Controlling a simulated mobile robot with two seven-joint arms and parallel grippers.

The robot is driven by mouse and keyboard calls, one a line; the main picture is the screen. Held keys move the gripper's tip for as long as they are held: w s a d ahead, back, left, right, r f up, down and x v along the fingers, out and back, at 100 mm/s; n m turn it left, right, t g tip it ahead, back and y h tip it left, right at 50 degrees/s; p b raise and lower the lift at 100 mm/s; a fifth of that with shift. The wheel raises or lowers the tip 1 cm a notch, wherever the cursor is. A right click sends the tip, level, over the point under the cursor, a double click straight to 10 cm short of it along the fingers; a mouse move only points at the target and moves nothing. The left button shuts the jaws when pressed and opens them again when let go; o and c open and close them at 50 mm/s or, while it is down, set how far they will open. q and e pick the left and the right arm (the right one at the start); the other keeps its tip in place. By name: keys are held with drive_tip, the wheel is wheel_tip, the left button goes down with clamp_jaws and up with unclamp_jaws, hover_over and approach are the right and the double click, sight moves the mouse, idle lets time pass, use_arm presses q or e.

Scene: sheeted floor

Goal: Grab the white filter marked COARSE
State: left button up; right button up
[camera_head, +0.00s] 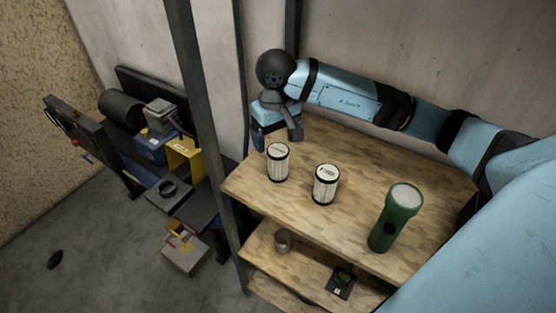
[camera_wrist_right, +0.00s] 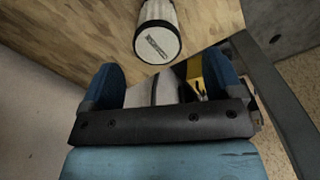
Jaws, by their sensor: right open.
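Two white pleated filters with black rims stand upright on the wooden shelf top. The left filter (camera_head: 277,162) is nearest my right gripper, and the right filter (camera_head: 326,185) stands a little apart from it. Both lids carry dark print, too small to read surely, so I cannot tell which says COARSE. My right gripper (camera_head: 275,132) is just behind the left filter, open and empty. In the right wrist view its blue fingers (camera_wrist_right: 163,85) are spread, and one filter (camera_wrist_right: 158,40) with a printed lid lies beyond them, not between them. My left gripper is not in view.
A green flashlight (camera_head: 396,217) stands on the shelf top (camera_head: 350,226) to the right. A dark rack post (camera_head: 208,120) rises left of the shelf. A small metal cup (camera_head: 282,241) sits on the lower shelf. Cluttered equipment (camera_head: 150,145) stands further left.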

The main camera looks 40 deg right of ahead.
sight(278, 150)
drive_tip(key=shift+w+d+f, duration=0.1)
drive_tip(key=shift+f, duration=0.8)
drive_tip(key=shift+f+p, duration=0.3)
drive_tip(key=shift+f, duration=0.3)
drive_tip(key=f+p, duration=0.1)
drive_tip(key=f, duration=0.3)
drive_tip(key=shift+s, duration=0.2)
drive_tip(key=shift+c, duration=0.3)
drive_tip(key=c, duration=1)
